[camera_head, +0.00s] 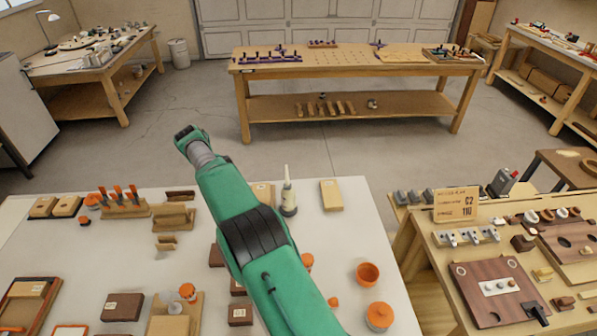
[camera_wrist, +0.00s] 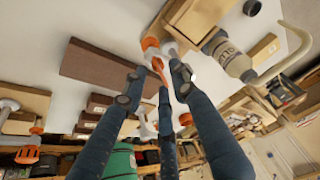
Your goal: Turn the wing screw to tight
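In the wrist view my gripper (camera_wrist: 157,78) has dark blue fingers spread apart, pointing at a wooden block (camera_wrist: 205,18). An orange part (camera_wrist: 157,68), which looks like the wing screw, shows between the fingertips. An orange round piece (camera_wrist: 150,43) and a light grey piece lie just beyond it, against the block. I see gaps beside the orange part; whether a finger touches it I cannot tell. The angle of the wing is hard to read.
A labelled bottle (camera_wrist: 230,55) stands close beside the block; a bottle (camera_head: 289,195) also shows in the head view. A dark brown board (camera_wrist: 97,65) lies left of the fingers. Orange cups (camera_head: 367,274) and several blocks crowd the white table (camera_head: 345,235).

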